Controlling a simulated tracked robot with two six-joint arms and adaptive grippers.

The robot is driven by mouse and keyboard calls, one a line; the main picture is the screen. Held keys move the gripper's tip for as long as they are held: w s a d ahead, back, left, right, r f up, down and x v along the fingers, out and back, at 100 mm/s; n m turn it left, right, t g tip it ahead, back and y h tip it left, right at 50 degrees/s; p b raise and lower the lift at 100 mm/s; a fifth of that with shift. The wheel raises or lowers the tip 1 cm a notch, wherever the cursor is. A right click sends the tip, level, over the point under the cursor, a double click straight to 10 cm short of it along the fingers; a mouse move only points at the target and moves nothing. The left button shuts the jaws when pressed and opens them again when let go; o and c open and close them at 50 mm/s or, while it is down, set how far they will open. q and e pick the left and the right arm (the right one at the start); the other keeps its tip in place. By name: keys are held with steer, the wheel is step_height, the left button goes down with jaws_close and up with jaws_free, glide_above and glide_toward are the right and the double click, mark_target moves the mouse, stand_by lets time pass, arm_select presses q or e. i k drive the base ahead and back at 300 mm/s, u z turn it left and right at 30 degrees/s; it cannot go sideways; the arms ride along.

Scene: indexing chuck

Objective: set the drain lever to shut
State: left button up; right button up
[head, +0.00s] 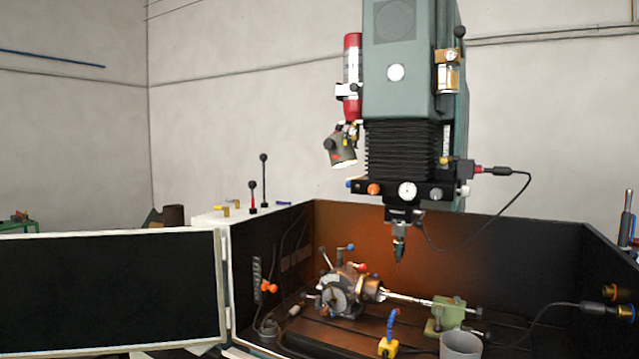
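No lever in the head view carries a readable label, so I cannot tell for certain which one is the drain lever. An orange handle (269,287) sits low on the inner left wall of the machine enclosure, beside a marked plate (257,272). Two upright levers stand on the white ledge at the back left: one with a red lower part (252,197) and a taller black one (264,180). Neither of my grippers is in view.
The indexing chuck (341,291) sits on the enclosure bed, with a rod running to a green block (446,314). The spindle head (409,60) hangs above. An open dark door panel (108,290) fills the lower left. A grey cup (461,346) stands at the front.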

mark_target(253, 185)
steer(key=z, duration=0.15)
steer(key=i, duration=1.15)
steer(key=u, duration=0.55)
steer(key=i, duration=0.9)
steer(key=u, duration=0.85)
steer(key=k, duration=0.75)
steer(key=u, duration=0.2)
steer(key=i, duration=0.8)
steer(key=z, duration=0.1)
